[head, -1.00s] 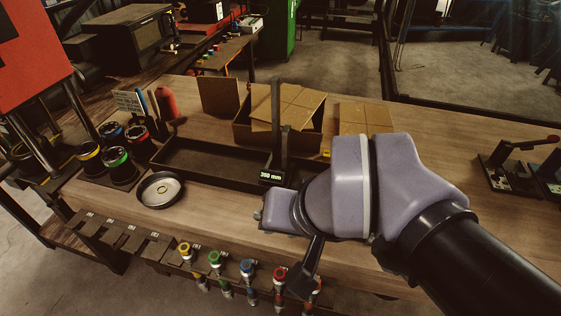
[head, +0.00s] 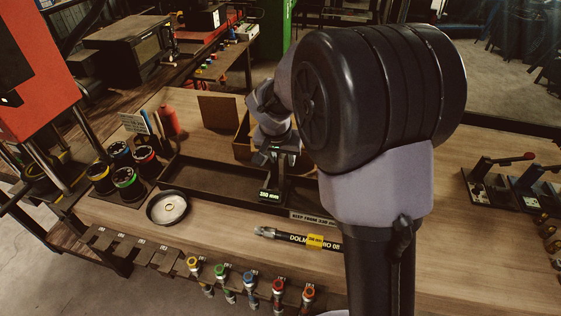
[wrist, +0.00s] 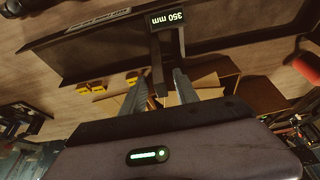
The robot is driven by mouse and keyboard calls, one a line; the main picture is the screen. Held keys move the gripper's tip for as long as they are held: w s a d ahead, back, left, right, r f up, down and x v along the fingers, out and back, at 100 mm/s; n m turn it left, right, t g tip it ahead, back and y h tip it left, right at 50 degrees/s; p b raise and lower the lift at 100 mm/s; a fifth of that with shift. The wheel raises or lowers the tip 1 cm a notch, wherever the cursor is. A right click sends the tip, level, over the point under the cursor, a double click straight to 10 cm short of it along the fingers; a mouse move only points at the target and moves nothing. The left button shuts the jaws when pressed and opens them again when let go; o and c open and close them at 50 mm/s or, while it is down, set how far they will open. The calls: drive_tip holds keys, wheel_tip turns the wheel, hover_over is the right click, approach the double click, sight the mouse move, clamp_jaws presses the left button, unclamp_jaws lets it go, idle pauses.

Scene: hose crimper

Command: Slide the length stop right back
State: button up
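The length stop (head: 270,194) is a black upright bracket with a "350 mm" display, standing across the long dark trough (head: 215,180) on the bench. In the wrist view the stop (wrist: 158,68) shows upside down, its post running down between my fingers. My gripper (wrist: 158,88) is open, one finger on each side of the post, with a gap visible on both sides. In the head view my gripper (head: 273,140) is at the stop's upper part, and its fingertips are hard to make out. The stop's far side is partly hidden.
A black hose (head: 290,238) with a yellow tag lies in front of the trough. A round dish (head: 168,207) stands to the left, with several coloured cups behind it. My arm hides much of the right side.

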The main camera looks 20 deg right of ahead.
drive_tip(key=x, duration=0.4)
drive_tip(key=shift+f, duration=0.15)
drive_tip(key=shift+c, duration=0.3)
clamp_jaws()
idle(1.0)
